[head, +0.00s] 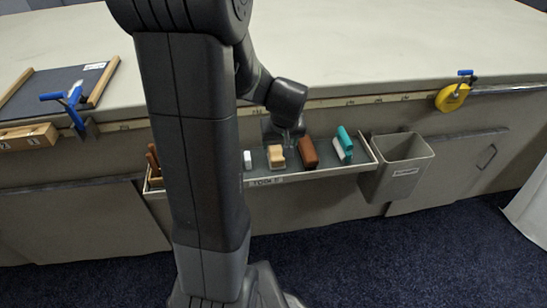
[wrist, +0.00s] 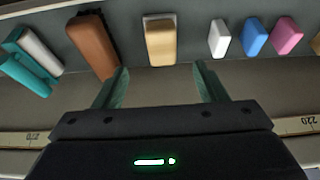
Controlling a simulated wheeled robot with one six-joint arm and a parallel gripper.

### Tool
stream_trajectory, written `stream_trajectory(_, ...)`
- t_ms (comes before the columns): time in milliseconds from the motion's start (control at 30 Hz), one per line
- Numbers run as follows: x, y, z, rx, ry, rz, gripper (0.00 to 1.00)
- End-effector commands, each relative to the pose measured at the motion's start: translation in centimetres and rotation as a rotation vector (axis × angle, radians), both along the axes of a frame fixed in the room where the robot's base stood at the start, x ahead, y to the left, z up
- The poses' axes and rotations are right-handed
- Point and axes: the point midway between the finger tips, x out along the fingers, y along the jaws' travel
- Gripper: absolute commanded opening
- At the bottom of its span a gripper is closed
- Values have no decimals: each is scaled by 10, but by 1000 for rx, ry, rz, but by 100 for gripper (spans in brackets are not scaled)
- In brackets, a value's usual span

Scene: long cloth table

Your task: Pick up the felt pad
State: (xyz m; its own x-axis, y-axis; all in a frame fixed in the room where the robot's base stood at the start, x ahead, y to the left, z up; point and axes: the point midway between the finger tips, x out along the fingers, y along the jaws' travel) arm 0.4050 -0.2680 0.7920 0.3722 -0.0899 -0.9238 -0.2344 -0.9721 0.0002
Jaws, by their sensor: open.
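Several blocks stand in a narrow tray (head: 218,188) on the table's side; no label tells which is the felt pad. A tan block (wrist: 160,42) with a pale edge lies straight ahead of my gripper (wrist: 160,78) in the wrist view, and shows in the head view (head: 276,157). A brown block (wrist: 92,44) is to its left in the wrist view, and a teal-and-white piece (wrist: 30,62) is further left. My gripper is open and empty, its two fingers apart, with the tan block beyond the tips. In the head view my arm hides part of the tray.
White (wrist: 219,38), blue (wrist: 255,36) and pink (wrist: 287,36) pieces stand right of the tan block. A grey bin (head: 400,165) hangs beside the tray. A yellow tape measure (head: 453,96) and a blue clamp (head: 72,102) sit at the table edge. The tabletop middle is clear.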

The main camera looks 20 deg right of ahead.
Motion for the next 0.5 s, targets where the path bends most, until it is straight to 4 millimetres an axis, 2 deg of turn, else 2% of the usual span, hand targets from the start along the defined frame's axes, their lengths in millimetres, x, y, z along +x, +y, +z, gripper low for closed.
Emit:
stream_trajectory(33, 3, 0, -12, 3, 3, 1, 65)
stream_trajectory(133, 10, -2, -26, 2, 3, 0, 65)
stream_trajectory(500, 22, -3, -50, 1, 2, 2, 65)
